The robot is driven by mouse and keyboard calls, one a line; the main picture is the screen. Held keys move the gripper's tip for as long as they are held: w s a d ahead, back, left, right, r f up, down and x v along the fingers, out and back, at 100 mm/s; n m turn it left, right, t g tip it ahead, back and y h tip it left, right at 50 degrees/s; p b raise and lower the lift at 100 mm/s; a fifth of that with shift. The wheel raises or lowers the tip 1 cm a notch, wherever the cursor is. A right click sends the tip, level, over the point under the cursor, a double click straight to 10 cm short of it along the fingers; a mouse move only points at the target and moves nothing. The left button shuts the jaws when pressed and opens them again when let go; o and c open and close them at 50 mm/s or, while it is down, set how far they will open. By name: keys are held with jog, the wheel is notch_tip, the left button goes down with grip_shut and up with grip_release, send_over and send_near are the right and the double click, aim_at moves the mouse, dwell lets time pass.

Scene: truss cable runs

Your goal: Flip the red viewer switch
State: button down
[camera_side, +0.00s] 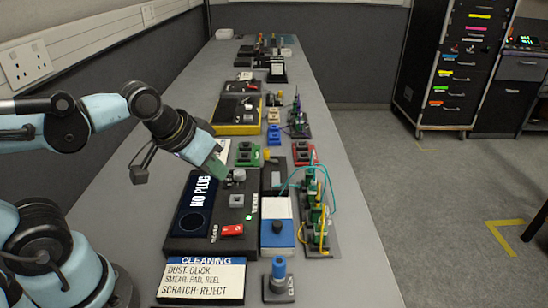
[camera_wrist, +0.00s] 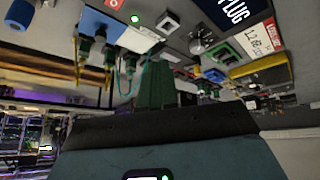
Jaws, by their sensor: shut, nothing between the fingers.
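The red switch (camera_side: 232,230) sits at the near right of the black viewer (camera_side: 183,243), whose screen reads "NO PLUG". Part of the red switch shows at the top edge of the wrist view (camera_wrist: 114,4). I cannot make out which way it is set. My gripper (camera_side: 218,168) is shut and empty, with green fingers, above the viewer's far end. It is well away from the red switch. In the wrist view the shut fingers (camera_wrist: 155,85) point up into the picture.
A round metal knob (camera_side: 238,175) and a grey square button (camera_side: 237,200) stand on the viewer near my fingers. A green light (camera_side: 251,217) glows beside them. A blue and white box (camera_side: 277,228) and cabled green connectors (camera_side: 318,210) stand to the right. A cleaning sign (camera_side: 203,280) lies in front.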

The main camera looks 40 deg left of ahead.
aim_at(231, 229)
jog(key=c, duration=1.8)
grip_release()
jog(key=shift+a+f+m, duration=0.2)
jog(key=shift+a+m, duration=0.05)
jog(key=shift+m, duration=0.15)
jog(key=shift+o, duration=1.3)
jog(key=shift+a+m+t, duration=0.1)
jog(key=shift+m+t, duration=0.2)
jog(key=o, duration=0.5)
jog(key=shift+s+m+g, duration=0.5)
jog(key=shift+s+m, duration=0.05)
jog(key=shift+m, duration=0.35)
jog(key=shift+o, duration=0.4)
jog(key=s+m, duration=0.1)
jog(key=s+r+m+g+h, duration=0.1)
jog(key=m, duration=0.1)
jog(key=s+d+m+g+h, duration=0.1)
jog(key=m, duration=0.1)
jog(key=shift+s+d+r, duration=0.1)
jog(key=shift+s+r, duration=0.05)
jog(key=shift+s, duration=0.05)
jog(key=shift+w+d+f+m+g+h, duration=0.15)
jog(key=shift+w+d+f+m, duration=0.35)
jog(key=shift+f, duration=1.25)
jog(key=shift+w+d+f+m+g+h, duration=0.1)
jog(key=shift+w+d+f+m+h, duration=0.2)
jog(key=shift+d+f, duration=0.95)
jog(key=shift+w+d+f+m+g+h, duration=0.15)
jog(key=shift+w+f, duration=0.3)
jog(key=shift+f, duration=1.8)
